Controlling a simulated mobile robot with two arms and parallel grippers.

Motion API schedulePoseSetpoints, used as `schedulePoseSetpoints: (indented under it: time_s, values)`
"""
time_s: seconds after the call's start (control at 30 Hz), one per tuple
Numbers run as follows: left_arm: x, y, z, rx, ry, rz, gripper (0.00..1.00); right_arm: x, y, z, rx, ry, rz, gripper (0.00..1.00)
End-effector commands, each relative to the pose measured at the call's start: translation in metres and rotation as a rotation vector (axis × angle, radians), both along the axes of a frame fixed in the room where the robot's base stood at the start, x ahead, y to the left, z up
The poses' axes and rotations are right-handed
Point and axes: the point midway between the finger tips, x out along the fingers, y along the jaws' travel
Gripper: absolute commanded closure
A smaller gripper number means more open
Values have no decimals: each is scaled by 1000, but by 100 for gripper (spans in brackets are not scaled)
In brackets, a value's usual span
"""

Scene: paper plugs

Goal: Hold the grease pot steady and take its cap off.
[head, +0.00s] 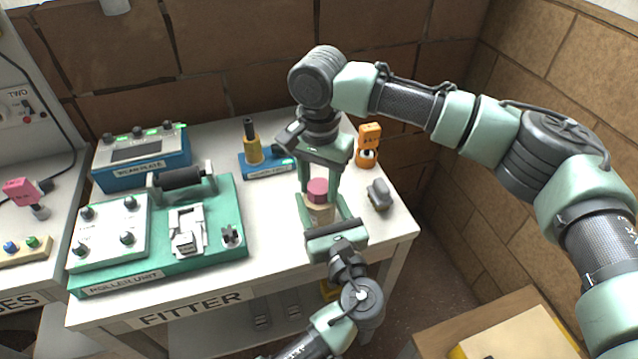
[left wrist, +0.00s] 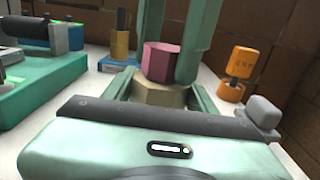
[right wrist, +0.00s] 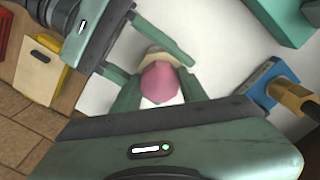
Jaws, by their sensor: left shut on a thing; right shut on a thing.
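The grease pot (head: 320,214) is a tan, faceted pot near the right front of the bench. Its pink cap (head: 318,190) sits at its top, and I cannot tell whether a gap separates them. My left gripper (head: 323,215) comes from the front and is shut on the pot's body. My right gripper (head: 318,186) reaches down from above and is shut on the cap. The left wrist view shows the cap (left wrist: 161,61) between the right fingers, above the pot (left wrist: 158,95). The right wrist view shows the cap (right wrist: 160,82) covering most of the pot.
A grey rounded item (head: 379,195) lies close to the right of the pot. An orange tagged item (head: 368,145) stands behind it. A blue base with a yellow and black piece (head: 253,150) stands behind left. The green roller unit (head: 215,260) fills the bench's left.

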Motion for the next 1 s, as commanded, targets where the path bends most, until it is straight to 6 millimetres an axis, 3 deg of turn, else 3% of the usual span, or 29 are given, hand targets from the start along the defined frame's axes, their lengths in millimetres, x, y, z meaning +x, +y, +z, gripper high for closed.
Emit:
schedulePoseSetpoints:
  time_s: [0.17,1.0]
  values:
    - [0,0,0,-1,-1,0,100,-1,0,0,2,1,221,100]
    - [0,0,0,-1,-1,1,100,1,0,2,-1,-1,2143,100]
